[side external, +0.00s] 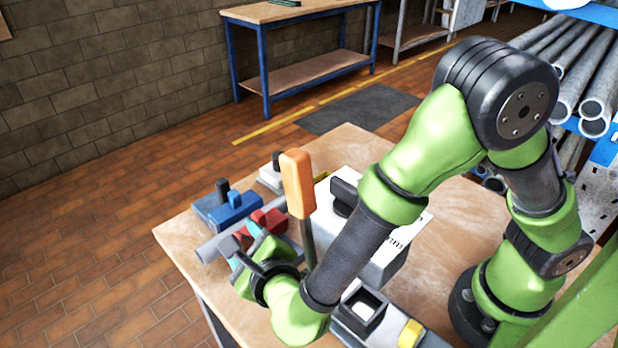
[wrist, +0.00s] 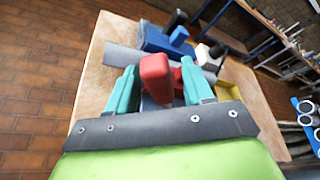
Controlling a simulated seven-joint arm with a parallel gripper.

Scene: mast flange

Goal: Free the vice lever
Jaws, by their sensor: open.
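A small red vice-like block (side external: 264,222) is at the left part of the workbench, beside a grey bar (side external: 215,246). My gripper (side external: 244,247) is low over the bench at this block. In the wrist view, a red upright part (wrist: 156,78) stands between the two teal fingers of my gripper (wrist: 159,68). The fingers are open, with gaps visible beside the red part. An upright lever with an orange handle (side external: 297,182) and a dark shaft stands beside my forearm. Its base is hidden. I cannot tell which part is the vice lever.
A blue vice-like block (side external: 228,208) sits just beyond the red one, also in the wrist view (wrist: 165,40). A grey-white box (side external: 385,262) stands behind my forearm. A grey fixture with a yellow part (side external: 411,333) is at the front. The right bench top (side external: 445,225) has clear room.

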